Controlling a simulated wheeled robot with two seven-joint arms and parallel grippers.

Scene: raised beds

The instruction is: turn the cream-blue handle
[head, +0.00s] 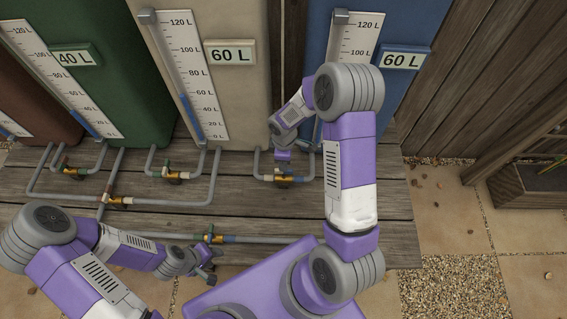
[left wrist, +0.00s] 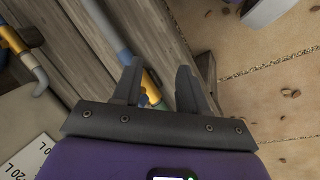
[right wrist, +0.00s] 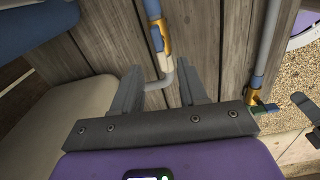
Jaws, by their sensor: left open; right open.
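The cream-blue valve (head: 284,180) is a brass fitting on the grey pipe between the cream tank (head: 241,95) and the blue tank (head: 400,90). My right gripper (head: 282,158) is open just above it, partly covering it; I cannot make out how its handle is turned. In the right wrist view this valve (right wrist: 166,38) has a white and blue part and lies just beyond the open, empty fingers (right wrist: 159,70). My left gripper (head: 211,265) is open and empty beside the front valve (head: 213,238), whose brass body (left wrist: 151,84) shows between the fingers in the left wrist view.
Other brass valves (head: 174,177) sit on pipes along the wooden deck (head: 255,210). A green tank (head: 110,95) stands further left. My right forearm covers part of the blue tank. Paving and gravel (head: 460,285) lie right of the deck, near a planter (head: 530,188).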

